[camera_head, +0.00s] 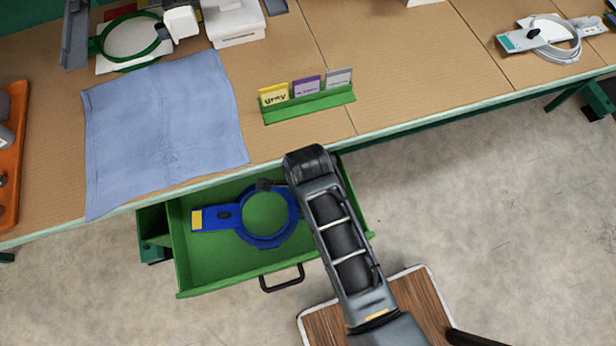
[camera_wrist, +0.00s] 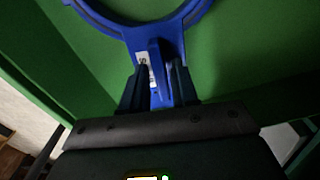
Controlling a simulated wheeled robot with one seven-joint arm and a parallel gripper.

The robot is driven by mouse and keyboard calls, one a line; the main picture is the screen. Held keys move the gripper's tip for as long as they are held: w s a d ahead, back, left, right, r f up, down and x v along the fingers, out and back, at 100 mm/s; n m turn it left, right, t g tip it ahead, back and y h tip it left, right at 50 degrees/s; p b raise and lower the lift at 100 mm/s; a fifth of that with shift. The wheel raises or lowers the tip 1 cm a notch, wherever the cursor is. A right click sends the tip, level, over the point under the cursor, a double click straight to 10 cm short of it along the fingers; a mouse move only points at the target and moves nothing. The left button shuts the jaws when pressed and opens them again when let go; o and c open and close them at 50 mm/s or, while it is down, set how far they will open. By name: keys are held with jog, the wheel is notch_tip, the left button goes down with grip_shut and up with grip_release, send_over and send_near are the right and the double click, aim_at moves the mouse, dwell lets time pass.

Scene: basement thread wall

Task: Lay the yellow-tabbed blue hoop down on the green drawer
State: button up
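The blue hoop (camera_head: 262,240) lies flat over the floor of the open green drawer (camera_head: 205,272), with its yellow tab (camera_head: 196,220) toward the left. I cannot tell whether it touches the drawer floor or hangs just above it. My arm covers the hoop's right side in the head view. In the wrist view, my gripper (camera_wrist: 158,78) has its two dark fingers close on both sides of an upright blue fin on the hoop (camera_wrist: 182,38), beside a small white label. The fingers appear closed on it. The yellow tab is out of the wrist view.
The drawer, with a black handle (camera_head: 282,278), sticks out below the workbench (camera_head: 400,90). A blue cloth (camera_head: 165,125) and a green card holder (camera_head: 310,106) lie near the bench edge.

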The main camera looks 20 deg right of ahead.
jog(key=shift+o, duration=1.2)
jog(key=shift+r, duration=0.1)
notch_tip(320, 180, up, 7)
jog(key=shift+r, duration=0.15)
jog(key=shift+a+r, duration=0.1)
jog(key=shift+r, duration=0.05)
